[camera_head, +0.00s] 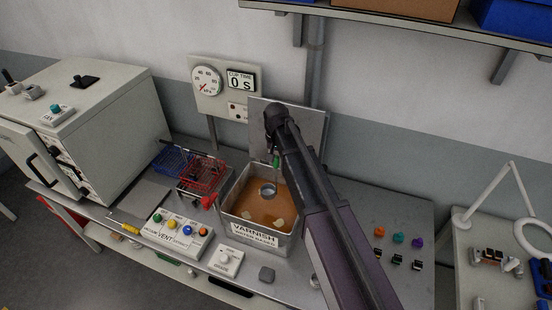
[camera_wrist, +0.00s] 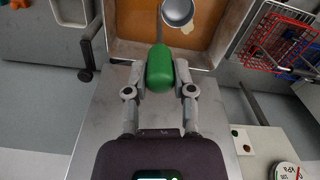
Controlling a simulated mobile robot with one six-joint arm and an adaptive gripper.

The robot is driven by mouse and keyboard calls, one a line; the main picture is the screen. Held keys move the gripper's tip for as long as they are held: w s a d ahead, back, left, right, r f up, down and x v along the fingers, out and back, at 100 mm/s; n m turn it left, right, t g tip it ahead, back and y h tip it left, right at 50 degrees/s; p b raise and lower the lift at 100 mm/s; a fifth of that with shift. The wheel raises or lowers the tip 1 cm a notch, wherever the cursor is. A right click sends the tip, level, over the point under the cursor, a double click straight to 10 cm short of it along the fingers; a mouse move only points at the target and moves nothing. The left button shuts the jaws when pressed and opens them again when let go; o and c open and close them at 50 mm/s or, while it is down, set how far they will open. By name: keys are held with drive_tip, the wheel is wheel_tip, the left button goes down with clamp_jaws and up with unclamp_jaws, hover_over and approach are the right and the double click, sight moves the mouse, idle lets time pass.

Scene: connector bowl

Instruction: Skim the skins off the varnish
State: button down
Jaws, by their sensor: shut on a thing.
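My gripper (camera_wrist: 160,85) is shut on the green handle of a ladle (camera_wrist: 159,66). The ladle's round grey cup (camera_wrist: 178,11) is over the varnish, and it also shows in the head view (camera_head: 267,189). I cannot tell whether the cup touches the surface. The open metal tank (camera_head: 255,238) labelled VARNISH holds brown varnish (camera_head: 252,203). Pale skins show near its front side, one at left (camera_head: 246,214) and one at right (camera_head: 276,222). In the wrist view a pale skin (camera_wrist: 188,28) shows at the cup's edge. My arm hides the tank's right side.
A red wire basket (camera_head: 203,174) and a blue one (camera_head: 172,160) stand left of the tank. A button box (camera_head: 178,236) and a knob box (camera_head: 226,262) are in front. A raised lid plate (camera_head: 310,125) stands behind. Coloured connectors (camera_head: 398,238) lie at right.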

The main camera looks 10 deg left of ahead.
drive_tip(key=shift+f+b, duration=5.45)
drive_tip(key=shift+f, duration=0.3)
drive_tip(key=shift+a, duration=0.1)
drive_tip(key=s+a+m, duration=0.6)
drive_tip(key=a+m, duration=0.1)
drive_tip(key=m, duration=0.2)
drive_tip(key=shift+s+a, duration=0.2)
drive_tip(key=shift+d, duration=0.2)
